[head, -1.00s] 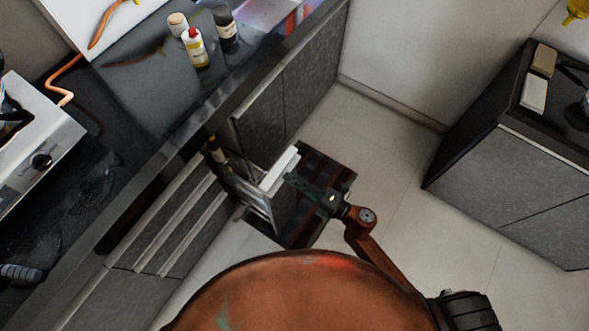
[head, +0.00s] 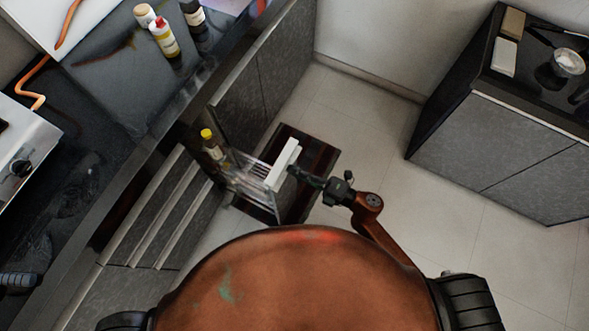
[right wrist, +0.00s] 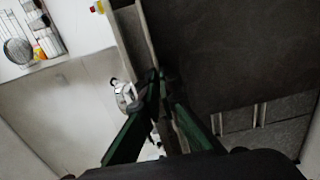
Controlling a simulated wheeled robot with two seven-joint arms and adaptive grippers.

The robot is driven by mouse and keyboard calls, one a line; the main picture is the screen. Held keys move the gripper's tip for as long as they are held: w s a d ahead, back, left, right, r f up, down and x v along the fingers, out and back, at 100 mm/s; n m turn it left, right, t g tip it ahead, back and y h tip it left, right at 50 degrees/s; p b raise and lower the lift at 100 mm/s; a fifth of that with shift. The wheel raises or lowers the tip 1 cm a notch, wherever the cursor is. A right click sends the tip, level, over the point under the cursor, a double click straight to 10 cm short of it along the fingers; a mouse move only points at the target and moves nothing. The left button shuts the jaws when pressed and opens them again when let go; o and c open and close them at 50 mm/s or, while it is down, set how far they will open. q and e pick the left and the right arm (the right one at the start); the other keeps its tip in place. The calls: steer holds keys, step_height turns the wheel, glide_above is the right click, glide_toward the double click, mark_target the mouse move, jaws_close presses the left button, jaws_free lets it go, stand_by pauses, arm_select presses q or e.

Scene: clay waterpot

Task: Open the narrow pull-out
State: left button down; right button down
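The narrow pull-out stands part-way out of the lower cabinet row. Its front (head: 283,164) has a pale top edge, and its wire rack (head: 252,172) shows behind. A yellow-capped bottle (head: 211,145) stands at the rack's inner end. My right gripper (head: 294,172) is at the outer side of the front. In the right wrist view, my right gripper's green fingers (right wrist: 159,78) converge at the front's edge (right wrist: 146,38) and appear closed on it; the exact contact is partly hidden. My left gripper is not in view.
A stack of shut drawers (head: 165,208) is beside the pull-out, and a tall cabinet door (head: 262,75) is on its other side. A dark mat (head: 318,160) lies on the floor below. A separate grey cabinet (head: 505,140) stands at the right, with clear floor between.

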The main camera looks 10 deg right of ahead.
steer(key=shift+w+d, duration=0.1)
steer(key=shift+w, duration=0.05)
steer(key=c, duration=2.2)
jaws_free()
steer(key=v, duration=1.2)
